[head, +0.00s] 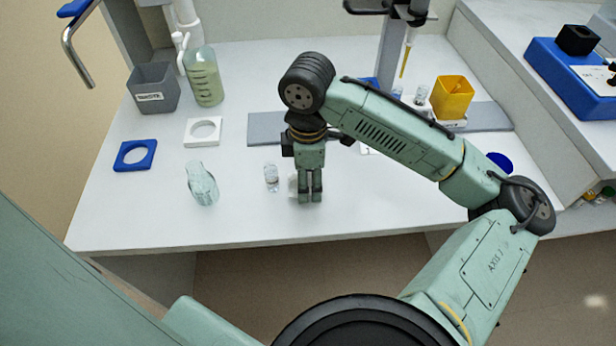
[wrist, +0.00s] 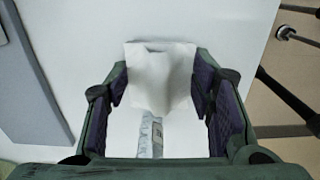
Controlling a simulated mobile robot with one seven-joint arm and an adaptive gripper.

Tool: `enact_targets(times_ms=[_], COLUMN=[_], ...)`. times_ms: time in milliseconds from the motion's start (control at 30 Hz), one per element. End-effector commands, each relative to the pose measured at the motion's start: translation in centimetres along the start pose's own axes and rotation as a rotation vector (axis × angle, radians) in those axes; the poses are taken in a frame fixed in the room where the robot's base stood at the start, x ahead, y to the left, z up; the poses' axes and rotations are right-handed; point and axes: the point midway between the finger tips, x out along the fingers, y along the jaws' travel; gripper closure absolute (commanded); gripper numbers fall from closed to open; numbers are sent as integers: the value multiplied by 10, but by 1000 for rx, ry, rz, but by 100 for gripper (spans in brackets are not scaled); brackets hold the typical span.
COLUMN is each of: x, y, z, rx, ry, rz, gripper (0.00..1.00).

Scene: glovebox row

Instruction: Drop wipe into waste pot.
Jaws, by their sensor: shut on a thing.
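My gripper (head: 310,196) points down over the white bench top, near its front edge. In the wrist view its fingers (wrist: 160,85) are shut on a crumpled white wipe (wrist: 160,72), which spans the gap between the pads. In the head view only a sliver of the wipe (head: 293,184) shows at the left of the fingers. The waste pot (head: 152,90) is a grey, square, open container with a white label. It stands at the back left of the bench, well away from my gripper.
A small clear vial (head: 271,177) stands just left of my gripper. A clear bottle-like object (head: 202,184) is farther left. A white ring holder (head: 203,132), a blue ring holder (head: 135,155) and a green-liquid bottle (head: 204,78) are near the pot. A yellow container (head: 453,97) is at right.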

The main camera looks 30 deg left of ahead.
Motion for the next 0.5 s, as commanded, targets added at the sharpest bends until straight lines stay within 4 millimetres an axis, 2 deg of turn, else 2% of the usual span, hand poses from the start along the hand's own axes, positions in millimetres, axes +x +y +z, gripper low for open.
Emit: enact_targets(times_ms=[100,500], x=[8,15], y=[0,0], z=[0,0], rx=[1,1], ry=[0,1], rz=[0,1], gripper=[66,66])
